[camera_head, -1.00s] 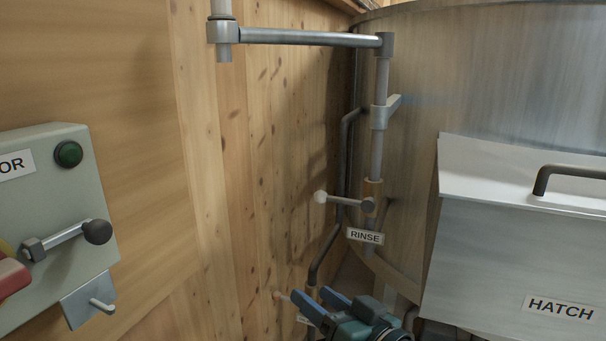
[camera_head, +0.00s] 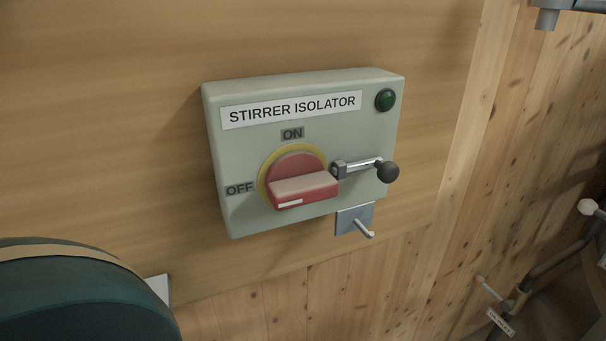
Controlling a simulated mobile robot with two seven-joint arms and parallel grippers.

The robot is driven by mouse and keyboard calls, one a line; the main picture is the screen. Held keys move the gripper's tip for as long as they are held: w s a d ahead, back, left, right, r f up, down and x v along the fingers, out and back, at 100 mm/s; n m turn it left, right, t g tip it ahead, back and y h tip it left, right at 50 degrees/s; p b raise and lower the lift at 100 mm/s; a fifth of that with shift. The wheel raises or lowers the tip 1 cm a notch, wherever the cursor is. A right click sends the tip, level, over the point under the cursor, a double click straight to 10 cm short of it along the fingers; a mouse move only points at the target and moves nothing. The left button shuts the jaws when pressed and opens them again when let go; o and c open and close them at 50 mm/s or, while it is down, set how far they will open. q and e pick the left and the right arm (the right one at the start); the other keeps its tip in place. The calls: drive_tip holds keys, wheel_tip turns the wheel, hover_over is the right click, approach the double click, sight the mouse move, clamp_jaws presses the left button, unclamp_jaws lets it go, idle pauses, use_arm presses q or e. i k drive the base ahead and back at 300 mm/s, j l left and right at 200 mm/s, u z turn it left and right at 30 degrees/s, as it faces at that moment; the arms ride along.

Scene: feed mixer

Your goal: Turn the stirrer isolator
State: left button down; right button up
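The stirrer isolator (camera_head: 235,150) is a pale green box on the wooden wall, in the middle of the head view. Its red rotary handle (camera_head: 305,190) sits on a yellow disc (camera_head: 265,178). The handle's grip bar lies roughly level, with a white mark near its left end, on the OFF side. The ON label (camera_head: 292,133) is above it and the OFF label (camera_head: 240,188) is to its left. Neither gripper is in view.
A dark green lamp (camera_head: 385,100) is at the box's upper right. A bracket with a peg (camera_head: 354,219) is below the box. Pipes (camera_head: 550,262) stand at the right. The space before the box looks clear.

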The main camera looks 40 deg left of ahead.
sight(290, 183)
drive_tip(key=k+u, duration=0.1)
drive_tip(key=u, duration=0.9)
